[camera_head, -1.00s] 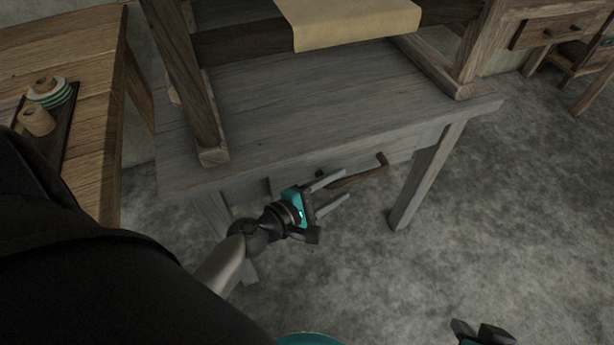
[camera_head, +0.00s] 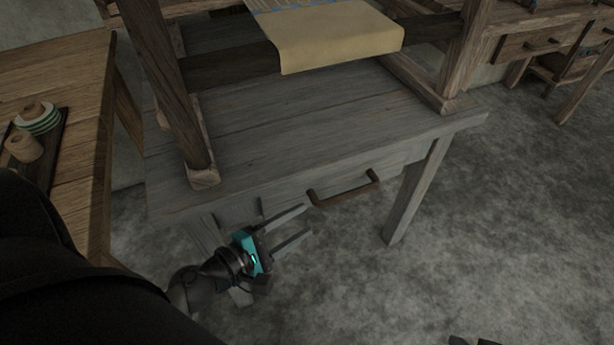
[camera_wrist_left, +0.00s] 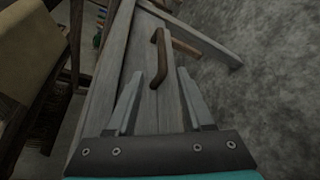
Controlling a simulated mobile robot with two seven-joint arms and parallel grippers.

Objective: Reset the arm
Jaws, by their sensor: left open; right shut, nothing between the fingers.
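My left gripper (camera_head: 294,224) is open and empty in the head view, in front of the grey table and a little left of the drawer handle. In the left wrist view its two fingers (camera_wrist_left: 158,88) stand apart, with the brown drawer handle (camera_wrist_left: 160,62) beyond them. The handle also shows in the head view (camera_head: 345,195), mounted on the front of the table's drawer, apart from the fingers. Of my right gripper (camera_head: 472,341) only small dark tips show at the bottom edge of the head view.
The grey table (camera_head: 300,130) carries the wooden loom frame (camera_head: 165,80) with a tan cloth (camera_head: 340,40). At left, a wooden table (camera_head: 75,75) holds a dark tray with a striped spool (camera_head: 38,120) and a plain spool (camera_head: 22,147). The floor right of the table leg is clear.

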